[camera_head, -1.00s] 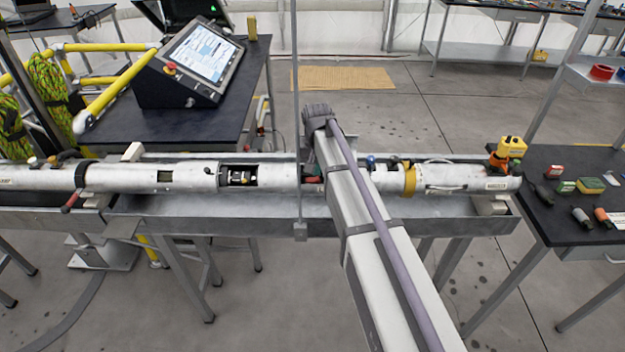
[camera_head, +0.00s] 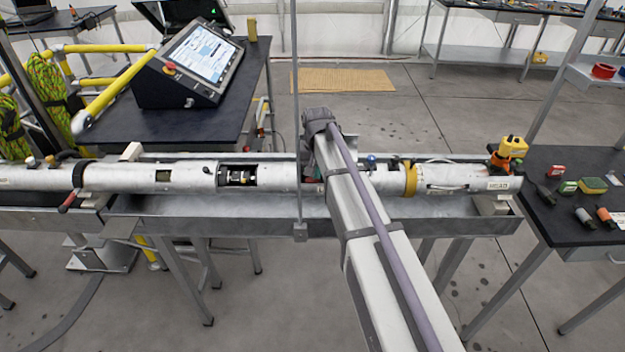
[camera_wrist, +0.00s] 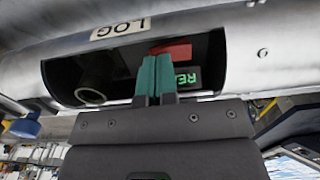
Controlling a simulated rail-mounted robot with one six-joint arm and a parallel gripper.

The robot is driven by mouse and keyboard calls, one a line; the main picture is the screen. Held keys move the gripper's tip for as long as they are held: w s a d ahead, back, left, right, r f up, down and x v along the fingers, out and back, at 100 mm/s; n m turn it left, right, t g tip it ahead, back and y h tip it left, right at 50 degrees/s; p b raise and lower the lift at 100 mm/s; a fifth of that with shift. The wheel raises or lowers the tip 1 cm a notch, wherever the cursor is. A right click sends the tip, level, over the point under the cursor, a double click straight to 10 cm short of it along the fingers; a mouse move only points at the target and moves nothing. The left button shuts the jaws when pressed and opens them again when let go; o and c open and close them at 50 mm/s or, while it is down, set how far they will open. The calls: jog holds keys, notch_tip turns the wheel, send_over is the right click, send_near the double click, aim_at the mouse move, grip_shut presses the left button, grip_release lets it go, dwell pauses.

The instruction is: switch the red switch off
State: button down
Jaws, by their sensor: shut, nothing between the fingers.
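The red switch (camera_wrist: 172,51) shows in the wrist view inside a cut-out window in the metal tube, under a "LOG" label (camera_wrist: 121,29). A lit green display (camera_wrist: 186,78) with partly hidden letters, starting "RE", sits just below it. My gripper (camera_wrist: 155,60) has green fingertips that are shut together with nothing between them. The tips reach into the window, at the left part of the red switch and overlapping it in the picture. I cannot tell whether they touch it. In the head view, my arm hides most of this window.
The long metal tube (camera_head: 275,176) lies in a grey trough (camera_head: 250,212). A thin vertical post (camera_head: 297,110) stands just left of my arm. A round opening (camera_wrist: 90,90) is in the window's left part. A console (camera_head: 190,65) stands on the table behind.

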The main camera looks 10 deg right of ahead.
jog(key=shift+f+b, duration=0.3)
jog(key=shift+f, duration=0.05)
notch_tip(320, 180, up, 7)
jog(key=p, duration=0.7)
jog(key=shift+r, duration=0.1)
